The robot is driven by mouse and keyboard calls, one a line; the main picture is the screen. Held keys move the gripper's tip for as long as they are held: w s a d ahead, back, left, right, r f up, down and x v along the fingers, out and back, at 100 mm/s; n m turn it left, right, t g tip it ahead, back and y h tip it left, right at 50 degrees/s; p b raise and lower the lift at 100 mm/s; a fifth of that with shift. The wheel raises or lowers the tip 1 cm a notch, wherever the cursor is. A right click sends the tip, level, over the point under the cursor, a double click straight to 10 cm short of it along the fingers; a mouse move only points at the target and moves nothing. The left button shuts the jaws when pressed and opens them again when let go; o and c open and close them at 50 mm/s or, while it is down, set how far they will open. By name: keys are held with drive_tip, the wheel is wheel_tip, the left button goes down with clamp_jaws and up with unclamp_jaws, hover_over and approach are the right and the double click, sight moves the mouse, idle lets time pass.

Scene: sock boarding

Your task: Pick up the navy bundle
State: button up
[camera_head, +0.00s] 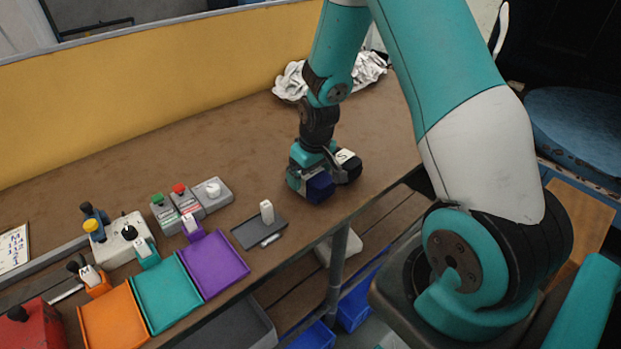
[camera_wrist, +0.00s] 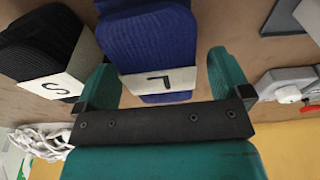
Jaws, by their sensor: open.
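The navy bundle (camera_head: 320,187) lies on the brown table near its front edge, under my gripper (camera_head: 307,178). In the wrist view the navy bundle (camera_wrist: 150,42) is ribbed and has a white band marked with a letter that looks like an upside-down L. My gripper (camera_wrist: 165,75) is open, with one teal finger on each side of the bundle and a gap at the right finger. I cannot tell whether the left finger touches it.
A black bundle (camera_wrist: 40,45) with a white band marked S lies close beside the navy one. Crumpled white cloth (camera_head: 291,82) lies behind. Purple (camera_head: 212,265), teal (camera_head: 166,295) and orange (camera_head: 113,320) trays and a control box (camera_head: 211,194) stand to the left.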

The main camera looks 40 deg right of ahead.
drive_tip(key=shift+w+f, duration=0.15)
drive_tip(key=shift+f, duration=0.8)
drive_tip(key=shift+c, duration=0.4)
drive_tip(key=c, duration=1)
drive_tip(key=shift+r, duration=0.1)
